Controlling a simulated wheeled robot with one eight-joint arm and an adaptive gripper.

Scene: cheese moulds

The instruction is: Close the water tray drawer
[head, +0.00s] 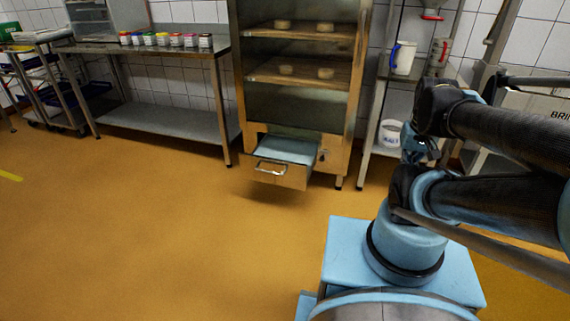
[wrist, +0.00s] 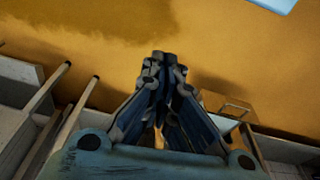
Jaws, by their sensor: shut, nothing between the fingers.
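The water tray drawer (head: 279,175) is at the bottom of the tall metal cabinet and sticks out towards me. It has a steel front with a bar handle (head: 271,167), and its pale blue-grey inside shows from above. In the head view, my arm is at the right; the gripper's fingers are not clear there.
The cabinet (head: 244,101) holds several pale round cheeses on wooden shelves. A steel table (head: 150,47) with several small coloured jars stands left. A rack with a white jug (head: 403,58) and white bucket (head: 390,133) stands right. The orange floor (head: 170,230) before the drawer is clear.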

